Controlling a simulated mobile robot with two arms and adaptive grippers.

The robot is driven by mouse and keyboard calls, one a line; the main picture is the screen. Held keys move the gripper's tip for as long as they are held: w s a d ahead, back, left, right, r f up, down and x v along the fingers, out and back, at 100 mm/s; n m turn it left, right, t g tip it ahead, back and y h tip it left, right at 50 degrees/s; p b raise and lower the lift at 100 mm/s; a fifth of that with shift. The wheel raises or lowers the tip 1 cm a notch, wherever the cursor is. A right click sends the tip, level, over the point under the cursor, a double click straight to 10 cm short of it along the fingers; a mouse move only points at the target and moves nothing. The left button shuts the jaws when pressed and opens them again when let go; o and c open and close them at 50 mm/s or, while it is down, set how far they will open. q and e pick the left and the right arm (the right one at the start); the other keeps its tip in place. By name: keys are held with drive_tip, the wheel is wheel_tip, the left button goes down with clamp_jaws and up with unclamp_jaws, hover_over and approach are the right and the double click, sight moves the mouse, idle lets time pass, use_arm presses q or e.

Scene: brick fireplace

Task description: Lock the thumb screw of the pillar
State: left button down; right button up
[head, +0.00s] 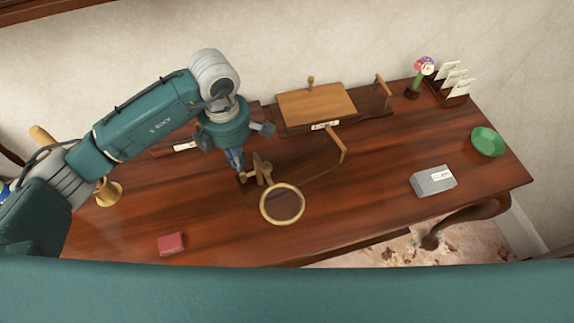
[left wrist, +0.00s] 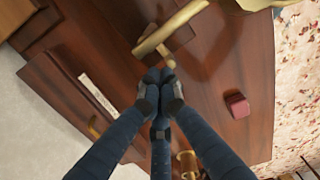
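A small brass-and-wood pillar (head: 262,168) stands on the brown desk (head: 370,215). A round brass-rimmed ring (head: 282,203) is beside it at the front. In the left wrist view a brass bar of the pillar (left wrist: 170,28) crosses just beyond my fingertips. My left gripper (head: 238,168) reaches down just left of the pillar. In the left wrist view its fingertips (left wrist: 158,76) are together, close to the pillar's base. I cannot make out the thumb screw, and I cannot tell whether the tips touch the pillar. My right gripper is not in view.
A red box (head: 171,244) lies at the front left and a brass bell-like object (head: 108,192) at the far left. A wooden board (head: 316,104) stands behind. A grey box (head: 433,181), green bowl (head: 487,142) and card holder (head: 449,90) are at right. The front centre-right is clear.

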use_arm(q)
wheel_tip(320, 180, up, 7)
drive_tip(key=p, duration=0.2)
drive_tip(key=shift+p, duration=0.3)
idle(0.8)
wheel_tip(320, 180, up, 12)
idle(0.6)
drive_tip(key=shift+f, duration=0.1)
